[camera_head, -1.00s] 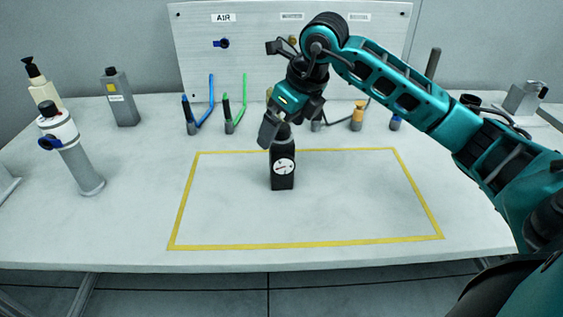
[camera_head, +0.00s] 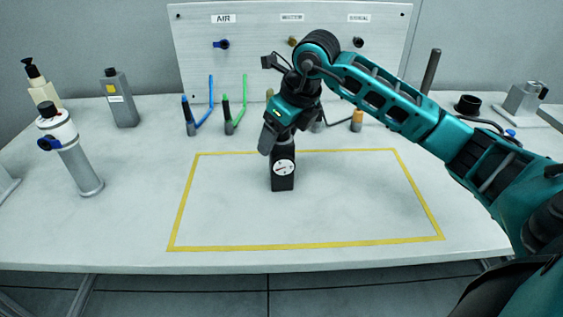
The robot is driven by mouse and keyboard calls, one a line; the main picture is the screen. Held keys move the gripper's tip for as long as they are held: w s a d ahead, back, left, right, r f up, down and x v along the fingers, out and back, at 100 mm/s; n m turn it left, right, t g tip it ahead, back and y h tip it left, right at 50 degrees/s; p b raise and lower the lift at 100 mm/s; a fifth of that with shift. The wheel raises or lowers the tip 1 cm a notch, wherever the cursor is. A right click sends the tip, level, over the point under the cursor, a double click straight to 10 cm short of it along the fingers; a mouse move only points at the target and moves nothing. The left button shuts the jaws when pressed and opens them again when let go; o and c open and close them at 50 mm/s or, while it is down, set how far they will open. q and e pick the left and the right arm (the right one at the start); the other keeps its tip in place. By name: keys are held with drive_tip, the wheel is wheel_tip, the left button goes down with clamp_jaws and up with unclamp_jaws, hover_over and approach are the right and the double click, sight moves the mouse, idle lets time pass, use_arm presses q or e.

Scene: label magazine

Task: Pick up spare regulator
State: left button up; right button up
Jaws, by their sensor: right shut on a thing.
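The spare regulator (camera_head: 283,178), a dark upright block with a round white gauge on its front, stands inside the yellow taped rectangle on the table. My right gripper (camera_head: 277,146) comes down on it from above and is shut on its top. The gripper hides the upper part of the regulator. The base of the regulator appears to rest on the table. My left gripper is not in view.
A white panel (camera_head: 215,75) with labelled ports stands behind. A white-topped cylinder (camera_head: 75,160), a grey bottle (camera_head: 122,103) and a pump bottle (camera_head: 42,88) stand left. The taped area (camera_head: 350,210) is otherwise clear.

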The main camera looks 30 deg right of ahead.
drive_tip(key=c, duration=0.7)
clamp_jaws()
drive_tip(key=shift+r, duration=0.15)
